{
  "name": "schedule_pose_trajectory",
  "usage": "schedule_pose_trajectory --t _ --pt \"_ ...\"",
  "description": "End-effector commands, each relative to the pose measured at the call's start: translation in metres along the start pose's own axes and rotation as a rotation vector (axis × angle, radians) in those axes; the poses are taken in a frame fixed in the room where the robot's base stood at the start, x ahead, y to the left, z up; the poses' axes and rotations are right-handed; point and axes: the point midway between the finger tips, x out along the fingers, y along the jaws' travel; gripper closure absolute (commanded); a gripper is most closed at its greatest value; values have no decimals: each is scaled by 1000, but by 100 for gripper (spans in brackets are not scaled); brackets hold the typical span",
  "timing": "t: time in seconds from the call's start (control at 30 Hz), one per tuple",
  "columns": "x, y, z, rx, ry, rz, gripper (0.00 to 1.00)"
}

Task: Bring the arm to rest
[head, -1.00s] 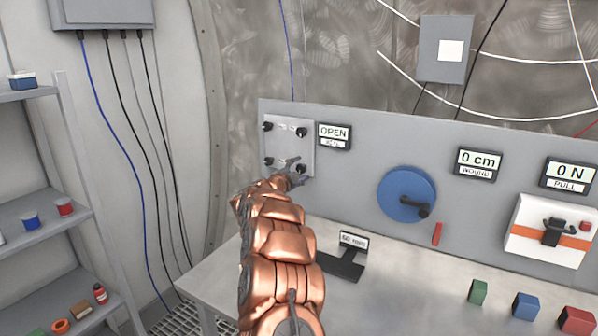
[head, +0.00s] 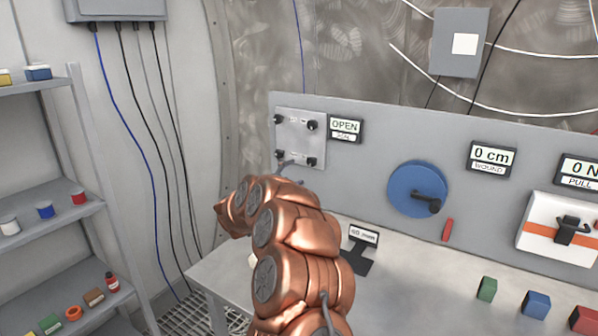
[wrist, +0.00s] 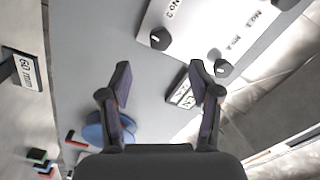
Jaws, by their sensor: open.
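My copper-coloured arm reaches up from the bottom of the head view toward the upright grey panel (head: 380,150); its gripper end is mostly hidden behind the arm there. In the wrist view my gripper (wrist: 163,85) is open, with nothing between its two dark fingers. Beyond the fingers is the light plate with black knobs (wrist: 200,30), which also shows in the head view (head: 299,138). The small OPEN display (head: 345,127) is right of that plate, and in the wrist view it shows near the right finger (wrist: 181,94).
A blue disc with a black crank (head: 417,189) is on the panel. The bench (head: 400,280) carries a 60 mm sign (head: 363,236) and green, blue and red blocks (head: 536,304). A shelf with small items (head: 60,225) stands at left.

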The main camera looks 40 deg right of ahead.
Motion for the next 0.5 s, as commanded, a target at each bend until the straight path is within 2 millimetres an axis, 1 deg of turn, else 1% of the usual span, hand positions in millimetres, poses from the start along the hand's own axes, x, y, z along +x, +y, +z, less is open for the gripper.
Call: schedule_pose_trajectory --t 0.03,0.17,0.5 --pt "-6 0 1 0 -5 0 37" --pt "-13 0 1 0 -4 0 37" --pt "-14 0 0 1 -1 0 37"
